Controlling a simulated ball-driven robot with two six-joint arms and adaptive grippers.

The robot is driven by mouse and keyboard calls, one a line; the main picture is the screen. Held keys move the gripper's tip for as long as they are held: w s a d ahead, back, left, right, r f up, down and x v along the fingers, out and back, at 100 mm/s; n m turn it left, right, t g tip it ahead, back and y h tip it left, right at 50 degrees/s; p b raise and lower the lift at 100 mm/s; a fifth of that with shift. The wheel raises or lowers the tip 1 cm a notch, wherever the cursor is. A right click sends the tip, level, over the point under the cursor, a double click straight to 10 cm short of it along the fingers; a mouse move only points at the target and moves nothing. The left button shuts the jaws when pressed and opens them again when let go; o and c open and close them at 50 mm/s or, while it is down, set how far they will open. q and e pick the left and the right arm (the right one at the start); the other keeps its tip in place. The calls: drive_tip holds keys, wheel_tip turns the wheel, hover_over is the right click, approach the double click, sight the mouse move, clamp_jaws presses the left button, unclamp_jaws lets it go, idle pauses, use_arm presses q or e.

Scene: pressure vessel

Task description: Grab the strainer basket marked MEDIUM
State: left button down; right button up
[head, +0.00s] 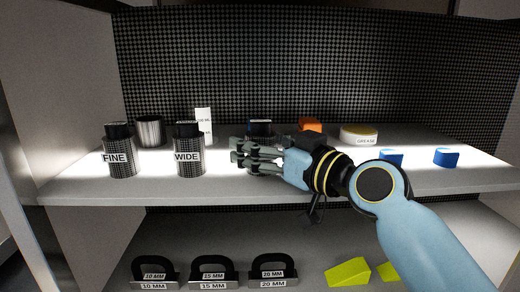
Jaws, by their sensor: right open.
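My right gripper (240,156) reaches in from the right over the upper shelf, fingers pointing left, open. A dark object (260,127) shows partly just behind and above its fingers; they hide most of it, and I cannot read any label on it. I see no MEDIUM label anywhere. To the left stand two dark mesh strainer baskets with black tops, one marked FINE (121,168) and one marked WIDE (188,168). The fingertips are a little right of the WIDE basket, with a gap between. My left gripper is not in view.
Behind the baskets stand a metal cup (149,131) and a white labelled box (204,122). An orange item (310,125), a grease tin (359,136) and blue blocks (446,157) are to the right. The lower shelf holds black-handled pieces (213,272) and yellow-green wedges (348,272).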

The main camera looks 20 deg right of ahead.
drive_tip(key=shift+w+a, duration=0.1)
drive_tip(key=shift+w, duration=0.1)
drive_tip(key=c, duration=1.3)
drive_tip(key=shift+c, duration=0.4)
